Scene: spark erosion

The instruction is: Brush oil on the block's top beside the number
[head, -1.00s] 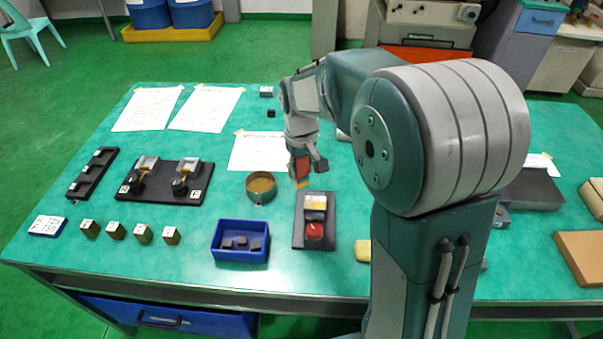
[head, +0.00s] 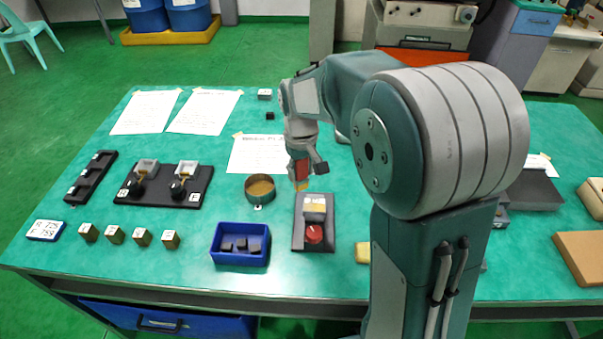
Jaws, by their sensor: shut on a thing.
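My gripper (head: 303,168) is shut on a small brush with a red body (head: 301,169) and yellow bristles (head: 301,185). The bristles point down just behind and left of a pale block (head: 314,203). I cannot tell whether they touch it. The block sits on a dark base plate (head: 301,242) with a round red knob (head: 313,234) in front of it. Any number on the block's top is too small to read. A round dish (head: 260,199) with a yellowish-brown filling stands to the left of the bristles.
A blue bin (head: 240,257) with several dark pieces stands front left of the plate. Several brass cubes (head: 142,237), a numbered tile (head: 45,230), a dark fixture (head: 163,185) and a slotted rack (head: 90,178) lie further left. Paper sheets (head: 257,152) lie behind. My arm hides the table's right middle.

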